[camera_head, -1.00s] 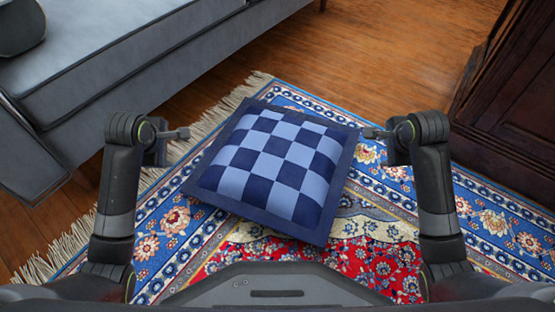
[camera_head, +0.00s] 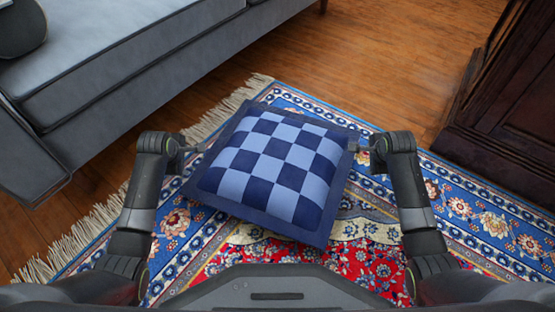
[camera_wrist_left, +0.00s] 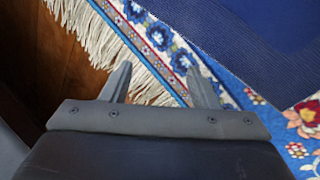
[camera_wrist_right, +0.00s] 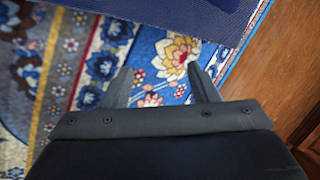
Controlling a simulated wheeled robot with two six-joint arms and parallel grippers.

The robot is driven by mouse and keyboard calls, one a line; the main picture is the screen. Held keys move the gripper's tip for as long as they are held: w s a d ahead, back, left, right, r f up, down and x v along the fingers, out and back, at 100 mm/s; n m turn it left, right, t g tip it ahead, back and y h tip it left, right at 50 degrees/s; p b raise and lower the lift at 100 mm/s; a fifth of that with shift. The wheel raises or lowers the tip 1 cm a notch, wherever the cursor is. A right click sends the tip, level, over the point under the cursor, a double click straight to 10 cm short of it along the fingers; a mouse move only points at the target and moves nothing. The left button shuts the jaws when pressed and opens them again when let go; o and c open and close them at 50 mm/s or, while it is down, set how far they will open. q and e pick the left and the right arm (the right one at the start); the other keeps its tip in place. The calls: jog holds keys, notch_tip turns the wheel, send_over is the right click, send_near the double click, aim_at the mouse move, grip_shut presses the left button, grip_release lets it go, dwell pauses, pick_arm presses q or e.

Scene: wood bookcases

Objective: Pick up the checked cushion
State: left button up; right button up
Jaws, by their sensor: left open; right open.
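The checked cushion (camera_head: 275,165), in light and dark blue squares with a dark blue border, lies tilted in plan on the patterned rug in the head view. My left gripper (camera_head: 196,148) is at its left edge, and my right gripper (camera_head: 360,147) is at its right edge. In the left wrist view, the open left fingers (camera_wrist_left: 160,84) are over the rug's fringe and border, with the cushion's dark edge (camera_wrist_left: 240,40) beyond. In the right wrist view, the open right fingers (camera_wrist_right: 159,86) are over the rug, with the cushion edge (camera_wrist_right: 190,14) at the top. Both grippers are empty.
The patterned rug (camera_head: 470,205) with pale fringe covers the wooden floor (camera_head: 385,60). A grey sofa (camera_head: 130,70) stands at the upper left. A dark wood cabinet (camera_head: 510,110) stands at the right. Open floor shows behind the cushion.

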pick_arm(q)
jog(key=shift+x, duration=0.95)
pick_arm(e)
jog(key=shift+x, duration=0.9)
pick_arm(q)
jog(key=shift+s+d+r, duration=0.1)
jog(key=shift+d, duration=0.7)
pick_arm(e)
jog(key=shift+a, duration=0.8)
